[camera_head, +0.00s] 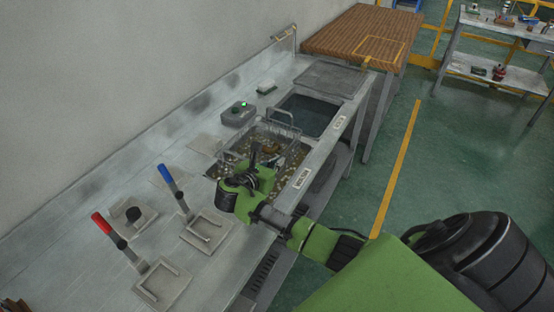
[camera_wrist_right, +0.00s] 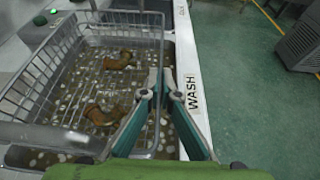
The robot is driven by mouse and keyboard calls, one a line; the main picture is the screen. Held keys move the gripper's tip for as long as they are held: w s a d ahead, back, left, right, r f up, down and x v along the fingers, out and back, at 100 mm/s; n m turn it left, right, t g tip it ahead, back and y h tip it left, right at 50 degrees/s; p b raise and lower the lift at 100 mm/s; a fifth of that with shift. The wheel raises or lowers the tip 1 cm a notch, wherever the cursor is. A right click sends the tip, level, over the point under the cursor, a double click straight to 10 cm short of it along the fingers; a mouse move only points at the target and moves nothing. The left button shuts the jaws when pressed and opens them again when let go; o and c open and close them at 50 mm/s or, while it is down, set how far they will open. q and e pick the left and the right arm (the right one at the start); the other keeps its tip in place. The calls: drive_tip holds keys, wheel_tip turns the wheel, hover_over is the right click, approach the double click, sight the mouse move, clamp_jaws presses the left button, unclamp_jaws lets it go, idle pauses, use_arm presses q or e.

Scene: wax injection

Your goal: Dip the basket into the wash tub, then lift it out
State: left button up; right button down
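The wire basket (camera_head: 284,128) is at the wash tub (camera_head: 222,166), its upper wires standing above the tub's rim. In the wrist view the basket (camera_wrist_right: 40,70) holds brown curved pieces (camera_wrist_right: 100,115). Murky water with pale flecks shows through and around its mesh; how deep its bottom sits is unclear. My right gripper (camera_head: 254,163) reaches over the tub's near edge. In the wrist view its fingers (camera_wrist_right: 159,82) are close together on either side of the basket's right-hand wire wall and appear closed on it. My left gripper is not in view.
A second tub with dark water (camera_head: 308,112) lies beyond the wash tub, then a drain board (camera_head: 332,78) and a wooden table (camera_head: 355,35). A grey box with a green light (camera_head: 238,114) stands behind.

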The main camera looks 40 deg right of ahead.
sight(277, 181)
drive_tip(key=shift+w+f+b, duration=0.1)
drive_tip(key=shift+f+b, duration=1.1)
drive_tip(key=shift+f, duration=1.75)
idle(5.0)
